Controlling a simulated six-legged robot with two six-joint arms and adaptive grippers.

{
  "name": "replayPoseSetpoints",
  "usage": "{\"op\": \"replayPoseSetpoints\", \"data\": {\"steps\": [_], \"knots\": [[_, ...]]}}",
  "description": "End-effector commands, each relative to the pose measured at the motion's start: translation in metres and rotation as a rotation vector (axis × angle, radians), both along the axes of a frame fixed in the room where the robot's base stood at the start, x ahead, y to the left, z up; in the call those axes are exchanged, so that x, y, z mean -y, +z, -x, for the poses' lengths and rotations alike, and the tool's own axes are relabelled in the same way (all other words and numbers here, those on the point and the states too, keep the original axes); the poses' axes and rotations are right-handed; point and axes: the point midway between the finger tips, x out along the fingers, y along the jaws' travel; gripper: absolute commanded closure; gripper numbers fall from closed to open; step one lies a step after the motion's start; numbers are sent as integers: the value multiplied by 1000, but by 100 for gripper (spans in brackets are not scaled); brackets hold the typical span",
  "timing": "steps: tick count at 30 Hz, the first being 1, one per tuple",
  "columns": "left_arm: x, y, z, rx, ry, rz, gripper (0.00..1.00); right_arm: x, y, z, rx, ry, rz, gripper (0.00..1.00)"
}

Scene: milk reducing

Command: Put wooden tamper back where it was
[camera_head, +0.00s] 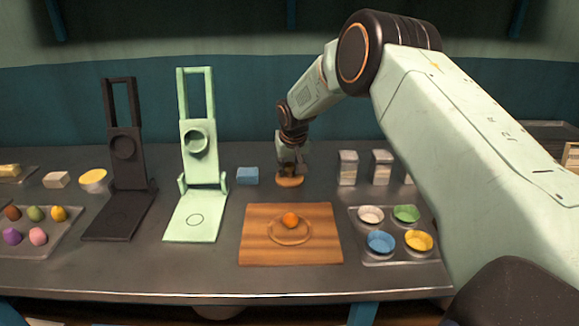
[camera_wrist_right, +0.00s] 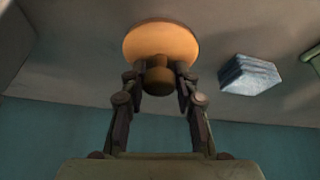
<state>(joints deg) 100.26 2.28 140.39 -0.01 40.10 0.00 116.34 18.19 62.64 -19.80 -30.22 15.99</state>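The wooden tamper (camera_head: 289,181) has a round, light-wood disc base and is at the back of the metal table, right of the blue block. In the right wrist view its orange-lit disc (camera_wrist_right: 160,42) and darker handle (camera_wrist_right: 158,78) show clearly. My right gripper (camera_head: 291,165) points down over it. In the wrist view the right gripper's fingers (camera_wrist_right: 159,82) close around the handle from both sides. The disc is at or very near the table top; I cannot tell if it touches. My left gripper is not in view.
The blue block (camera_head: 247,176) stands close left of the tamper. A green press (camera_head: 195,228) and a black press (camera_head: 118,220) stand left. A tray of bowls (camera_head: 397,260) and stacked blocks (camera_head: 348,168) are right.

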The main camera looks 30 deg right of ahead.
Motion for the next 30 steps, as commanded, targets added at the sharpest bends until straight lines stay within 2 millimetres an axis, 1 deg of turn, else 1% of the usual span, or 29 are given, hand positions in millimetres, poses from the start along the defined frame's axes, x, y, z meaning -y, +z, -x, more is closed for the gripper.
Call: {"op": "replayPoseSetpoints", "data": {"steps": [1, 6, 14, 17, 20, 30], "knots": [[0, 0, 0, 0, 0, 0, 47, 0, 0, 0, 0, 0, 0, 63], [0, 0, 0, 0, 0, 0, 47, 0, 0, 0, 0, 0, 0, 50], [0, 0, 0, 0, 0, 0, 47, 0, 1, 0, 0, 0, 0, 50], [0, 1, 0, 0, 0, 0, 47, -1, 6, 0, 1, 0, -1, 50], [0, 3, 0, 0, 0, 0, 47, -3, 19, 4, 3, 0, -1, 50], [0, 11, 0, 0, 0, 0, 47, -13, 81, 30, 3, 1, -1, 50]]}}
